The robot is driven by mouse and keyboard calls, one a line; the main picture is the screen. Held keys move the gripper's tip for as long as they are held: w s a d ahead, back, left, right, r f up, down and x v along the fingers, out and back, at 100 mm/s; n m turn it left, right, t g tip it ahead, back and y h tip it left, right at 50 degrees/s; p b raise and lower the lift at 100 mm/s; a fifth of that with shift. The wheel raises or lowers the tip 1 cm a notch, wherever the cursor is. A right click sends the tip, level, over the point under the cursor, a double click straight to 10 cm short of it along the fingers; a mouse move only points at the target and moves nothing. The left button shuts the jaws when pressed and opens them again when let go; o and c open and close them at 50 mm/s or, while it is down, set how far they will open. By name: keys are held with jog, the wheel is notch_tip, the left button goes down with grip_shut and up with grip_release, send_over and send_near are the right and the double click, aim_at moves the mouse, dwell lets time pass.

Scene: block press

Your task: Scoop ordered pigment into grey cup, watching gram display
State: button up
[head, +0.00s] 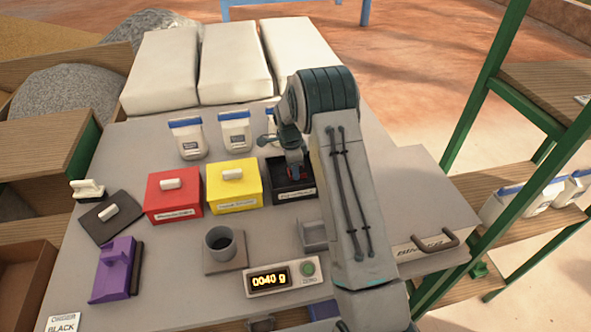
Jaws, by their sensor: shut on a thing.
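The grey cup (220,243) stands upright on the square scale plate (224,265). The gram display (270,280) reads 0040 g. The order card (63,325) reads BLACK. The black pigment box (295,193) is open, its dark lid (110,216) lying on the table at the left. The red box (173,198) and yellow box (234,188) are closed with lids. My gripper (294,165) is at the black box, pointing down into it, shut on a scoop that my gripper and arm mostly hide; a small red part shows. Whether the scoop holds pigment is hidden.
Several white jars (188,139) with blue lids stand behind the boxes. A purple block-shaped tool (116,270) is at the left, and a small grey holder (313,235) is right of the cup. White sacks (235,65) lie at the back. Clear table separates the boxes and cup.

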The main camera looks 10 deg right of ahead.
notch_tip(320, 180, up, 14)
jog(key=a+p, duration=0.1)
jog(key=p, duration=0.4)
jog(key=shift+a, duration=0.35)
jog(key=s+a+n+b, duration=0.1)
jog(key=s+a+n, duration=0.1)
jog(key=s+a, duration=0.5)
jog(key=s+a+n, duration=0.1)
jog(key=s+a, duration=0.2)
jog(key=a, duration=0.8)
jog(key=s+a+n+b, duration=0.2)
jog(key=s+a+n, duration=0.1)
jog(key=s+a, duration=1)
jog(key=w+d+f+g+y+b, duration=0.1)
jog(key=d+f+g+y+b, duration=0.2)
jog(key=d+y+b, duration=0.3)
jog(key=shift+w+d+f+g+y, duration=0.3)
jog(key=shift+d+f+g+y, duration=0.1)
jog(key=shift+d+f+y, duration=0.55)
jog(key=shift+w+d+r+g+y+b, duration=0.1)
jog(key=shift+w+d+g+y+b, duration=0.1)
jog(key=shift+d+g+y, duration=0.3)
jog(key=shift+w+d+r+g+y+b, duration=0.1)
jog(key=shift+d+g+y+b, duration=0.15)
jog(key=shift+y, duration=0.4)
